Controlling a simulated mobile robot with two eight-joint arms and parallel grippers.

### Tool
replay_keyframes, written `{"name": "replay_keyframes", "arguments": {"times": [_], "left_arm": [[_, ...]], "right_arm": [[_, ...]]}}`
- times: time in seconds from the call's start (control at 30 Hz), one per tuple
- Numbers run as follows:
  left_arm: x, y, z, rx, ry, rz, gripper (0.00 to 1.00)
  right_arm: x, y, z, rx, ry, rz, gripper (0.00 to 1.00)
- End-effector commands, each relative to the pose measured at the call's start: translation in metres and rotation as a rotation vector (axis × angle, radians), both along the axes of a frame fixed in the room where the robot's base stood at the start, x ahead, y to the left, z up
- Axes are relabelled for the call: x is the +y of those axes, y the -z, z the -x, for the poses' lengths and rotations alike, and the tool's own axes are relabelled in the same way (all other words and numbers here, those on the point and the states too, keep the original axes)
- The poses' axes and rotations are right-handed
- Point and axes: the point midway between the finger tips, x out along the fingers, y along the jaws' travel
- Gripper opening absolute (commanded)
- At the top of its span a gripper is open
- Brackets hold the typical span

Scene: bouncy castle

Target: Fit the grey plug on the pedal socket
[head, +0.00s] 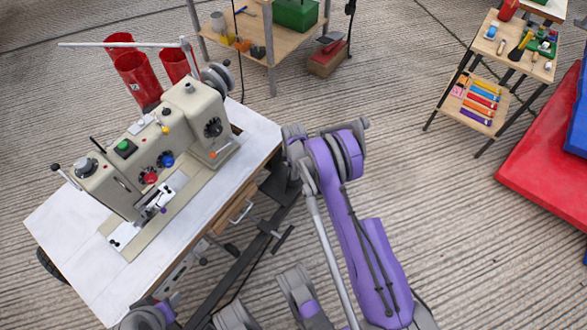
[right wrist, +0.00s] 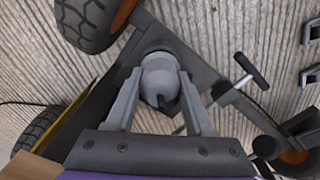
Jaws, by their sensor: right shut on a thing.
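In the right wrist view my right gripper (right wrist: 160,78) is shut on a rounded grey thing, which I take to be the grey plug (right wrist: 158,67). A short dark part shows at its lower side, between the fingers. Black frame bars and wheels lie below and around it. In the head view my right arm reaches up beside the right edge of the sewing table. The plug cannot be made out there. I cannot pick out the pedal socket in either view. My left gripper cannot be made out in the head view.
The sewing machine (head: 160,145) stands on a white table (head: 72,222) above a black wheeled frame (head: 262,226). A T-shaped handle (right wrist: 250,70) sticks up at the right of the wrist view. A wooden shelf (head: 480,105) and red mat (head: 535,160) stand far right. Floor between is clear.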

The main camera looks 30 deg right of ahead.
Motion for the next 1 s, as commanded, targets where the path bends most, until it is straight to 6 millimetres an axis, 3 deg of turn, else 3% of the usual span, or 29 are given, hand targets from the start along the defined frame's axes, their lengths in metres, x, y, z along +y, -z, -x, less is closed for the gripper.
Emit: {"name": "replay_keyframes", "arguments": {"times": [0.6, 0.63, 0.8, 1.0], "left_arm": [[0.0000, 0.0000, 0.0000, 0.000, 0.000, 0.000, 0.50], [0.0000, 0.0000, 0.0000, 0.000, 0.000, 0.000, 0.50], [0.0000, 0.0000, 0.0000, 0.000, 0.000, 0.000, 0.50], [0.0000, 0.0000, 0.0000, 0.000, 0.000, 0.000, 0.50]], "right_arm": [[0.0000, 0.0065, 0.0000, 0.000, 0.000, 0.000, 0.00], [-0.0001, 0.0062, -0.0001, 0.000, 0.000, 0.000, 0.57], [0.0000, 0.0061, 0.0000, 0.000, 0.000, 0.000, 0.88], [0.0000, 0.0061, 0.0000, 0.000, 0.000, 0.000, 0.88]]}}
